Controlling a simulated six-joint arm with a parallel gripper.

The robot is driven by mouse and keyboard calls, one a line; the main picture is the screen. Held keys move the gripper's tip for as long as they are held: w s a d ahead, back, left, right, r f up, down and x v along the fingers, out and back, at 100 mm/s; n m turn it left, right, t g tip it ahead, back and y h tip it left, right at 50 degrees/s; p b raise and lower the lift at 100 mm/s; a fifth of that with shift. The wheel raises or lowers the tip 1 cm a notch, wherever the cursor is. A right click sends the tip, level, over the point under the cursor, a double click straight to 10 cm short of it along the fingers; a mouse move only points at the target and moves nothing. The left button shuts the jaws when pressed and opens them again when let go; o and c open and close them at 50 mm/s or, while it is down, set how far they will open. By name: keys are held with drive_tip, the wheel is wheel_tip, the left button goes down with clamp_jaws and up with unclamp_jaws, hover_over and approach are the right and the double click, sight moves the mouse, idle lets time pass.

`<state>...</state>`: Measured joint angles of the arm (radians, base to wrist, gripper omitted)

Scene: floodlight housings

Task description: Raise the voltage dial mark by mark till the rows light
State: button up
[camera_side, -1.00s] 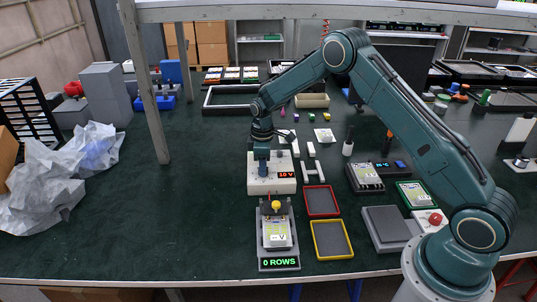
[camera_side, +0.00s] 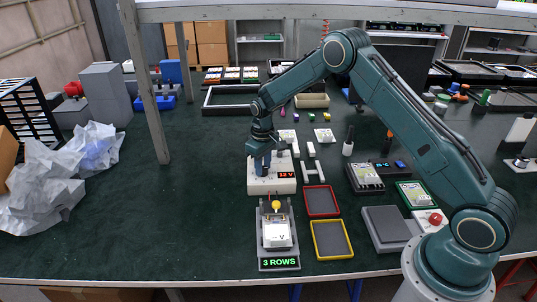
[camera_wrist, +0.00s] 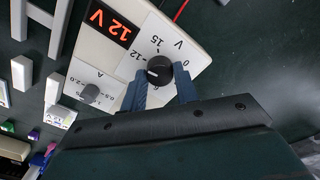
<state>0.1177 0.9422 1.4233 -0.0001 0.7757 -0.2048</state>
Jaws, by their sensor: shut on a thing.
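The white power supply (camera_side: 258,187) stands in the middle of the table and its red display reads 12 V, also in the wrist view (camera_wrist: 108,25). My gripper (camera_wrist: 159,78) is shut on the black voltage dial (camera_wrist: 159,68), one finger on each side. The dial's white mark points left in the wrist view. In the side view my gripper (camera_side: 261,172) hides the dial. The floodlight housing (camera_side: 278,236) sits in a dark fixture (camera_side: 265,262) in front of the supply, its face bright white.
A smaller grey knob (camera_wrist: 90,92) marked A is beside the dial. A red tray (camera_side: 335,210) and a yellow tray (camera_side: 348,251) lie right of the fixture. A grey block (camera_side: 385,228) is farther right. The table left of the fixture is clear.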

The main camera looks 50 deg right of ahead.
drive_tip(key=o, duration=1)
drive_tip(key=shift+r, duration=0.2)
drive_tip(key=shift+r, duration=6.75)
drive_tip(key=shift+r, duration=0.1)
